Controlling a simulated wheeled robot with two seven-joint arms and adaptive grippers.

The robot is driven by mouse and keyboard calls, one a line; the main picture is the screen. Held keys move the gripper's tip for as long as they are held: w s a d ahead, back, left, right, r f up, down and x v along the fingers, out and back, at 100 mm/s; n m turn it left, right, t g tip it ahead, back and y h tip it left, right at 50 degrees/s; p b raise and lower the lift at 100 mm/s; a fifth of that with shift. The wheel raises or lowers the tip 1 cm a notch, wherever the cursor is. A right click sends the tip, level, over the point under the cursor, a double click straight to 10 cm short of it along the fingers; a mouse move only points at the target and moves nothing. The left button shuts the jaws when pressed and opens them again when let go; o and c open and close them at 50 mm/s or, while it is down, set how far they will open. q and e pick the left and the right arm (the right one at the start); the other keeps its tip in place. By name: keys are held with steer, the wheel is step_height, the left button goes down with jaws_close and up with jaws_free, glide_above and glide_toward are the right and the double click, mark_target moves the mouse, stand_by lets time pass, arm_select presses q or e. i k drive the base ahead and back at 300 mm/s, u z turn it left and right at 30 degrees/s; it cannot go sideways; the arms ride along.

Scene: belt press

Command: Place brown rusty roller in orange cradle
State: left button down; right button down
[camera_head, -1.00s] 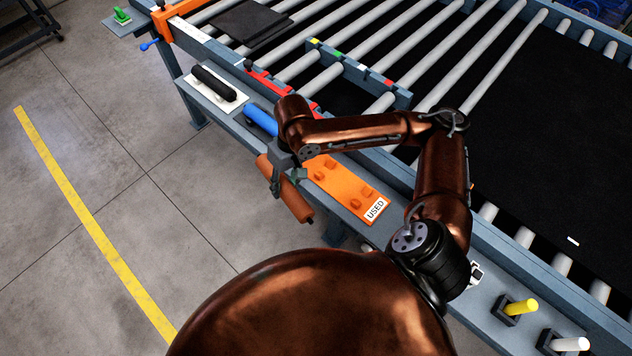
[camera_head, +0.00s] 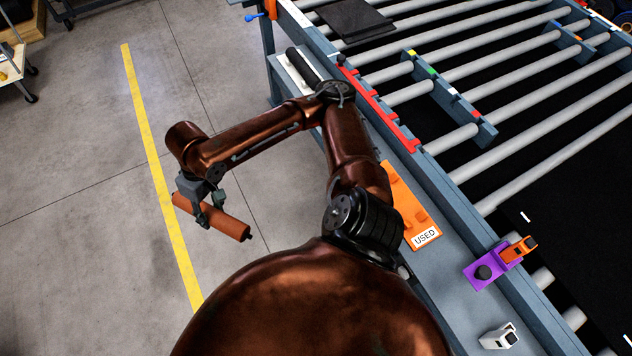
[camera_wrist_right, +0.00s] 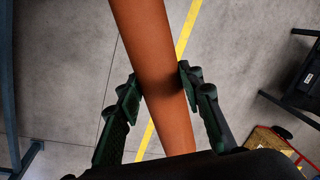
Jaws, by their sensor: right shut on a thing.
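The brown rusty roller (camera_head: 222,221) is held in my right gripper (camera_head: 205,205), out over the open floor to the left of the press. In the right wrist view the roller (camera_wrist_right: 155,60) runs between the two green-padded fingers of the gripper (camera_wrist_right: 160,95), which press on its sides. The roller is clear of everything else. The orange cradle (camera_head: 408,205), with a label reading USED, lies on the grey side ledge. It is empty where it shows, and my arm hides part of it. My left gripper is not in view.
A dark roller in a white cradle (camera_head: 287,65) sits further up the ledge (camera_head: 450,285). A red strip (camera_head: 380,110) runs along the conveyor edge. A purple block with an orange clamp (camera_head: 487,268) stands at the lower right. The floor (camera_head: 90,240) around the held roller is clear.

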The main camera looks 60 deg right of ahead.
mark_target(399, 203)
steer(key=u, duration=0.2)
steer(key=i, duration=0.75)
steer(key=z, duration=3.75)
steer(key=i, duration=1)
steer(key=k, duration=1.3)
steer(key=u, duration=0.4)
steer(key=i, duration=0.45)
steer(key=u, duration=0.25)
